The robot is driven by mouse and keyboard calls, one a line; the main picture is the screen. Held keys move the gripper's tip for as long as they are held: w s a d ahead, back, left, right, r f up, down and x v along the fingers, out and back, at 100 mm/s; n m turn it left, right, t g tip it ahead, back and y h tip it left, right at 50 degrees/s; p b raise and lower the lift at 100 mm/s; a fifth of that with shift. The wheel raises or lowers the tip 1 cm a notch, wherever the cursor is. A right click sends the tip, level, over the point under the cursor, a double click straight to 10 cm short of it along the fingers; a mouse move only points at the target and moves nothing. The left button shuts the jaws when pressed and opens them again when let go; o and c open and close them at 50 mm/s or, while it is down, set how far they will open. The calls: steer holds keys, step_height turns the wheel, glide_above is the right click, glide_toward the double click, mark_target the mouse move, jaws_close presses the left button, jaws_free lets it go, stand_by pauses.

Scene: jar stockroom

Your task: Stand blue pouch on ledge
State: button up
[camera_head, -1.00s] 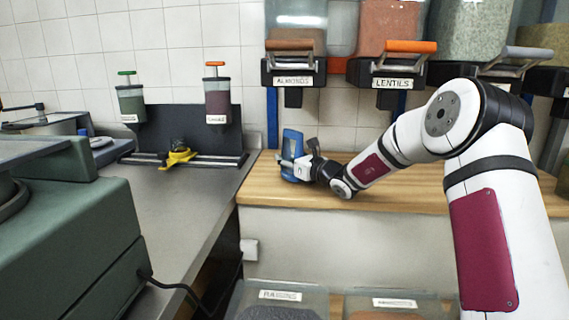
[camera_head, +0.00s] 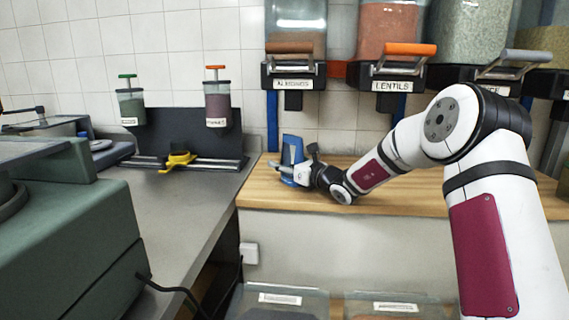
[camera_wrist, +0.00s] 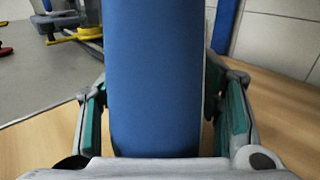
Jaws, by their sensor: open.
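The blue pouch (camera_head: 292,151) stands upright on the wooden ledge (camera_head: 400,198), near its left end and below the almonds dispenser. My gripper (camera_head: 288,172) is at the pouch, low over the ledge. In the wrist view the pouch (camera_wrist: 155,80) fills the middle, between the two green-padded fingers of my gripper (camera_wrist: 160,112). The fingers are open, one on each side, with a narrow gap showing beside the pouch. The pouch's base is hidden behind the gripper's palm in the wrist view.
Dispensers for almonds (camera_head: 293,75) and lentils (camera_head: 392,70) hang above the ledge. A grey counter (camera_head: 185,205) lies to the left, with a dark green machine (camera_head: 70,235) and a yellow clamp (camera_head: 178,161). Labelled bins (camera_head: 280,300) sit below.

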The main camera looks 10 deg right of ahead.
steer(key=shift+r, duration=0.1)
steer(key=shift+d+r, duration=0.1)
steer(key=p+v, duration=0.2)
steer(key=v, duration=1)
steer(key=shift+p, duration=0.35)
steer(key=s+a+r+n+g+y, duration=0.25)
steer(key=s+a+n+g, duration=0.25)
steer(key=s+a+n, duration=0.4)
steer(key=s+a+r+n+g+y, duration=0.2)
steer(key=s+a+r+n+g, duration=0.3)
steer(key=s+a, duration=0.5)
steer(key=s+d+f+n+g+h, duration=0.1)
steer(key=s+f+n+g+h, duration=0.15)
steer(key=s+n, duration=0.65)
steer(key=s+d+f+n+g+h, duration=0.2)
steer(key=s+g+h, duration=0.15)
steer(key=s, duration=1.15)
steer(key=s+d+f+n+h, duration=0.2)
steer(key=s+d+n+h, duration=0.3)
steer(key=s+d, duration=0.7)
steer(key=shift+f+h, duration=0.35)
steer(key=shift+h, duration=0.8)
